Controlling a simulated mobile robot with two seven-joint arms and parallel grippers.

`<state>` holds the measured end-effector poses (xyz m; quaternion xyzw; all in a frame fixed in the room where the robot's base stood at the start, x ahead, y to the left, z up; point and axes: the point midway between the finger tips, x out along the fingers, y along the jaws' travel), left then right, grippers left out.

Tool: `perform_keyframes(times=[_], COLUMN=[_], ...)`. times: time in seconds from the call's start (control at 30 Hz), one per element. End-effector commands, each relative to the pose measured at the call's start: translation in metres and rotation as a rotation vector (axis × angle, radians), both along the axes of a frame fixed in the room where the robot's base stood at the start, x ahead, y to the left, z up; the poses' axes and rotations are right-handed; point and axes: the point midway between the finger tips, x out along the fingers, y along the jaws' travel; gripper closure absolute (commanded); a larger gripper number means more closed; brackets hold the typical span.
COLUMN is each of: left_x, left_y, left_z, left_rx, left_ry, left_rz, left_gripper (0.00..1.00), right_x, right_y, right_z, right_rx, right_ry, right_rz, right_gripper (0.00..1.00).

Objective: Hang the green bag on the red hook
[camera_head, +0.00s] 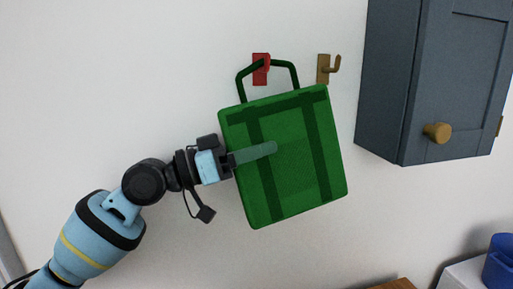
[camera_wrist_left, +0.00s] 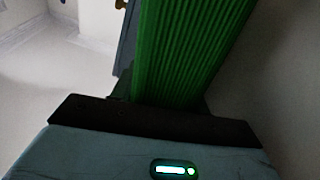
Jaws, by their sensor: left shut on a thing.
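The green bag (camera_head: 290,155) is held against the white wall in the head view, tilted slightly. Its dark green handle loop (camera_head: 279,61) stands up from its top edge and crosses the red hook (camera_head: 262,69). I cannot tell whether the loop is over the hook's prong or only in front of it. My left gripper (camera_head: 252,155) comes in from the left and is shut on the bag's left side, one finger lying across the front. In the left wrist view the green bag (camera_wrist_left: 190,50) fills the space beyond the gripper. My right gripper is not in view.
A brass-coloured hook (camera_head: 325,68) is just right of the red hook. A grey-blue wall cabinet (camera_head: 425,80) with a round knob (camera_head: 437,132) hangs further right. A blue container (camera_head: 499,263) is at the lower right. The wall left of the bag is bare.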

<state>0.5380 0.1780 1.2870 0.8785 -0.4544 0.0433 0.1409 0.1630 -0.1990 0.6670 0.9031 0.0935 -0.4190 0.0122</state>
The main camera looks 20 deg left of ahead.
Motion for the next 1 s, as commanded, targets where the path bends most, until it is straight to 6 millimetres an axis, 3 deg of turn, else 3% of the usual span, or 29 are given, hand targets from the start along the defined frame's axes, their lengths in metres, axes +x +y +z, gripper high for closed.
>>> perform_keyframes(times=[0.47,0.5,0.63,1.0], left_x=[-0.0002,-0.0002,-0.0002,-0.0012], left_y=[0.0001,0.0000,0.0000,0.0028], left_z=[0.0008,0.0007,0.0006,-0.0022], left_rx=[0.000,-0.001,-0.001,0.001], left_ry=[-0.001,-0.001,-0.001,0.002], left_rz=[0.000,0.000,0.000,0.001], left_gripper=[0.81,0.49,0.32,0.29], right_x=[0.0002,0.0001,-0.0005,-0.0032], right_y=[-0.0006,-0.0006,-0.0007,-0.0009], right_z=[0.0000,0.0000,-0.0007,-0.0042], right_rx=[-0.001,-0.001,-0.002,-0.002], right_ry=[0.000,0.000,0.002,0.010], right_rz=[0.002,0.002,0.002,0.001], right_gripper=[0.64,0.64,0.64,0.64])
